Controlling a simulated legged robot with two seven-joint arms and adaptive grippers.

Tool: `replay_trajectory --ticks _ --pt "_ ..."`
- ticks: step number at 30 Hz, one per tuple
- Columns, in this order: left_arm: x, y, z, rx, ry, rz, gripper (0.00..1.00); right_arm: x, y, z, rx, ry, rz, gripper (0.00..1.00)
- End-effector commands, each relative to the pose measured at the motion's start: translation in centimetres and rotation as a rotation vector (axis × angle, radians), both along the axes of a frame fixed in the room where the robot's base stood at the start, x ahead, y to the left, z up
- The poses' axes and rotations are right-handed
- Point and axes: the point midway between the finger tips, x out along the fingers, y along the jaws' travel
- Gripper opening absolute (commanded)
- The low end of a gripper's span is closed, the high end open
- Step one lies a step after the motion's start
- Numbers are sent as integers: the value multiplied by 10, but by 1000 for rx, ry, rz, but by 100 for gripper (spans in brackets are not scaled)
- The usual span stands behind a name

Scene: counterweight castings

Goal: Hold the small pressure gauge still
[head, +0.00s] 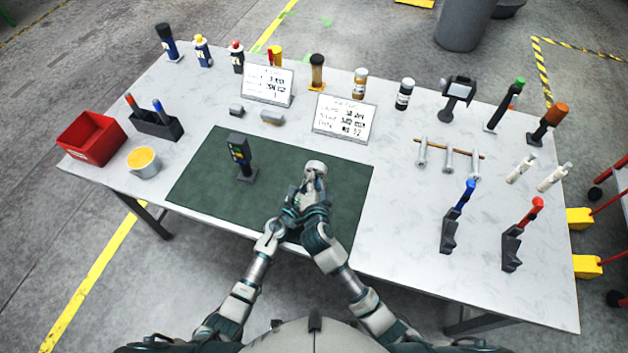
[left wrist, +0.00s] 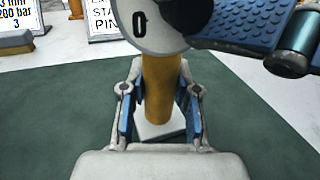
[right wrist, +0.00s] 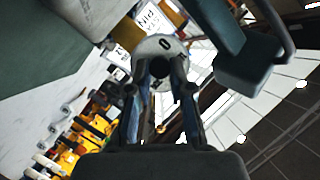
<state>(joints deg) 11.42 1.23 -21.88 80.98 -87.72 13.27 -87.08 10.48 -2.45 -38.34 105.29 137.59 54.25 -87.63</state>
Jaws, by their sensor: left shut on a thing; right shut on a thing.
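The small pressure gauge has a yellow-tan stem (left wrist: 160,90) on a white square base, with a grey-white round part marked 0 at its top. My left gripper (left wrist: 162,100) is shut around the stem, one finger on each side. In the right wrist view the round part of the gauge (right wrist: 152,46) shows its 0 and a dark centre. My right gripper (right wrist: 160,70) is shut on this upper part. In the head view my right gripper (head: 314,183) and left gripper (head: 290,215) meet over the mat and hide most of the gauge.
A green mat (head: 205,178) lies on the white table (head: 400,220). A dark device with a small display (head: 240,155) stands on the mat. A red bin (head: 92,138) is at left, two white signs (head: 343,120) behind, and blue-handled (head: 458,205) and red-handled (head: 523,225) tools at right.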

Motion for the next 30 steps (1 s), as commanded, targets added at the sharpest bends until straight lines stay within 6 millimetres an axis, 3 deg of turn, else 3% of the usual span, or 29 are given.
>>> replay_trajectory --ticks 1,18,30 --pt "2 3 1 -3 -1 7 0 0 -6 -7 32 1 -12 0" --pt "2 5 1 -4 0 10 0 0 -9 -13 519 -127 -18 0" --pt "3 6 1 -4 0 12 0 0 -10 -16 702 -174 -21 0"
